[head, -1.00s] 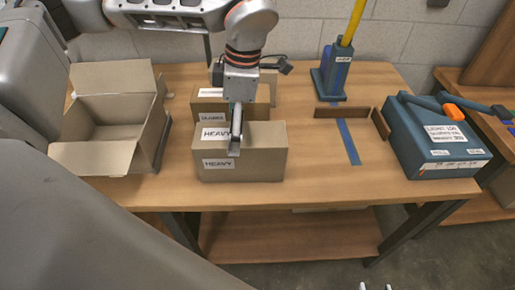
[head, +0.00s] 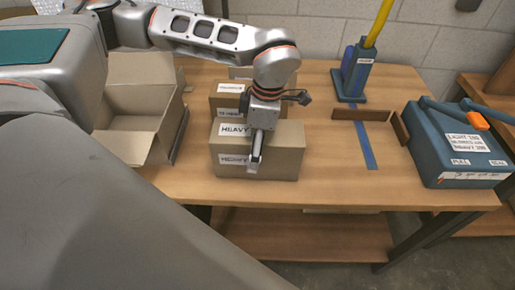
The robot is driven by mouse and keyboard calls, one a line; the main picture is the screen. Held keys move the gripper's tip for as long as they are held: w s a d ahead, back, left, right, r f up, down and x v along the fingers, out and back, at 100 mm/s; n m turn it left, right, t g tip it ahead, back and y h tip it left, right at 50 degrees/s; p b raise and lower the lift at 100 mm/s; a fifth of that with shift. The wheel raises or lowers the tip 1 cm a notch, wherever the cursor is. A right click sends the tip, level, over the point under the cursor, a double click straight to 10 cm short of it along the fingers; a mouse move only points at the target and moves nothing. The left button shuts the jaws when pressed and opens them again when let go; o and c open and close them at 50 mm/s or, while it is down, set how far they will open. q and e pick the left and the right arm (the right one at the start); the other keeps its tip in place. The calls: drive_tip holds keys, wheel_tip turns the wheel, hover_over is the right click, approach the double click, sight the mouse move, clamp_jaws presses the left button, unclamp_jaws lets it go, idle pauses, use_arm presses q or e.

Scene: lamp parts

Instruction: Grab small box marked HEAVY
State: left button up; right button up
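The small cardboard box marked HEAVY (head: 282,158) stands near the front edge of the wooden table (head: 330,190), with white labels on its top and front. My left gripper (head: 254,166) points down at this box. One finger shows over its top and front face. The other finger is hidden, so I cannot tell whether the box is gripped or the finger touches it. My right gripper is not in view.
More labelled boxes (head: 228,103) stand right behind the HEAVY box. An open carton (head: 135,148) is at left, partly behind my arm. A blue toolbox (head: 450,150), a blue stand (head: 352,78) and low wooden strips (head: 360,114) are at right. The front right table is clear.

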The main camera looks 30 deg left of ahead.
use_arm(q)
drive_tip(key=shift+r, duration=0.1)
drive_tip(key=c, duration=2.2)
drive_tip(key=shift+w+r, duration=0.1)
